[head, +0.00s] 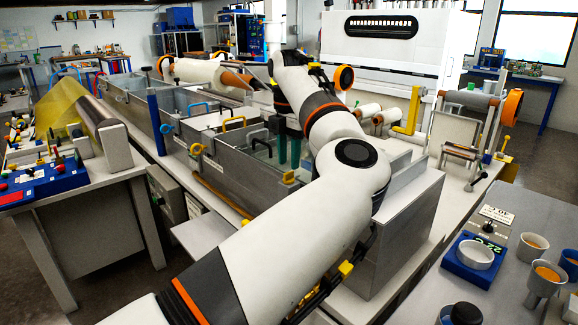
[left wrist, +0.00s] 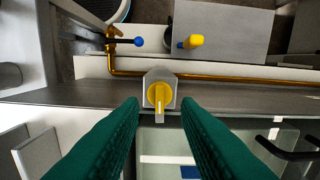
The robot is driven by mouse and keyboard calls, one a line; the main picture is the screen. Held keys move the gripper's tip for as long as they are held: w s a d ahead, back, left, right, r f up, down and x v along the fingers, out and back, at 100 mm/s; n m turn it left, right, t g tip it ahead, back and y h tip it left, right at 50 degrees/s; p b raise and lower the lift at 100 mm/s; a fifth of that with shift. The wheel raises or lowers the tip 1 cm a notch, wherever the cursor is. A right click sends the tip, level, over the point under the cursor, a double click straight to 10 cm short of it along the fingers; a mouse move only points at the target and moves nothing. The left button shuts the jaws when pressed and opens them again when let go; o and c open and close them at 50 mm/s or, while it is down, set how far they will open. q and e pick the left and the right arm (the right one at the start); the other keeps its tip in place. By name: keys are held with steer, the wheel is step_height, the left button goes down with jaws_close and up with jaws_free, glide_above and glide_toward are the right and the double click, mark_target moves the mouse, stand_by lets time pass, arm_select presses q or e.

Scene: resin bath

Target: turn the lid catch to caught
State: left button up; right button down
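The lid catch (left wrist: 158,97) is a yellow knob with a short pointer on a grey block at the bath's edge. In the left wrist view its pointer points down the picture, toward the bath. A small yellow part at the bath's near edge in the head view (head: 290,176) appears to be the same catch. My left gripper (left wrist: 160,110) has two green ribbed fingers, open, one on each side of the pointer with a gap; no contact shows. Its fingers also show above the bath edge in the head view (head: 289,151). My right gripper is not in view.
A copper-coloured pipe (left wrist: 225,73) runs behind the catch. A blue-handled valve (left wrist: 125,41) and a yellow-and-blue knob (left wrist: 190,42) stand beyond it. A black handle (left wrist: 285,150) lies to the right. A side table at right holds a blue scale (head: 478,256) and several cups (head: 545,281).

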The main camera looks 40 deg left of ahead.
mark_target(289, 172)
arm_select(q)
step_height(289, 172, up, 9)
steer(key=shift+p, duration=0.3)
steer(key=shift+s+f, duration=0.1)
stand_by(0.4)
